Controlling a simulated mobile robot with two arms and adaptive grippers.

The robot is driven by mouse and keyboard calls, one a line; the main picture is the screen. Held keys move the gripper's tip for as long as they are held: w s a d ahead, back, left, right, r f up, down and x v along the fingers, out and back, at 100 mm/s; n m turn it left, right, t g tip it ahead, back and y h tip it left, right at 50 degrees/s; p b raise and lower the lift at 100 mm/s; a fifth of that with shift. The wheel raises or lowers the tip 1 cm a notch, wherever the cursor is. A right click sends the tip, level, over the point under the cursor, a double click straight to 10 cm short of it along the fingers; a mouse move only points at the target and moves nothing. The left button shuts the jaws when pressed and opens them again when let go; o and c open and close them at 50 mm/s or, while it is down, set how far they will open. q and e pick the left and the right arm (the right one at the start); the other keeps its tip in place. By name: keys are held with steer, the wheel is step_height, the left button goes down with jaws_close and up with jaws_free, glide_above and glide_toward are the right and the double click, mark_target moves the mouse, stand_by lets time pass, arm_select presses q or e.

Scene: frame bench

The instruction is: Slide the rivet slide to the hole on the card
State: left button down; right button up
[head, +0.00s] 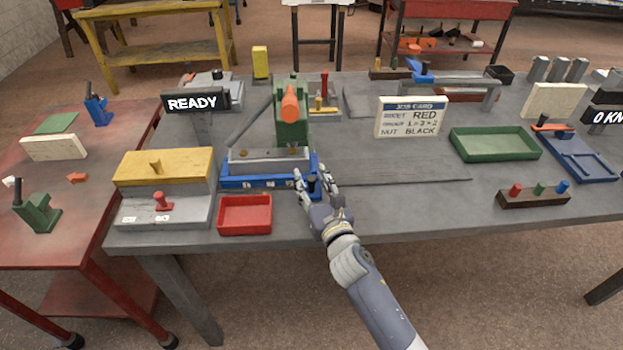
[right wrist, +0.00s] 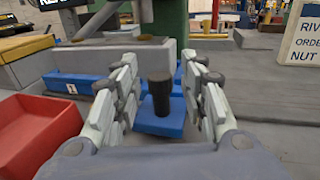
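The rivet slide, a blue block with a black upright knob (right wrist: 160,95), sits at the right end of the blue base (head: 262,182) under the green press (head: 291,130) with its orange part. The knob also shows in the head view (head: 312,184). My right gripper (head: 316,178) is open with its fingers on either side of the knob; gaps show on both sides in the right wrist view (right wrist: 162,92). My left gripper is out of view.
A red tray (head: 245,214) lies left of the gripper at the bench's front. A grey box with a yellow top (head: 163,168) stands further left, below a READY sign (head: 192,103). A green tray (head: 495,144) is at right.

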steer(key=shift+w, duration=0.2)
steer(key=shift+c, duration=0.3)
jaws_close()
steer(key=shift+d+p, duration=0.65)
steer(key=shift+d, duration=2.45)
steer(key=shift+a, duration=0.1)
steer(key=shift+o, duration=0.3)
jaws_free()
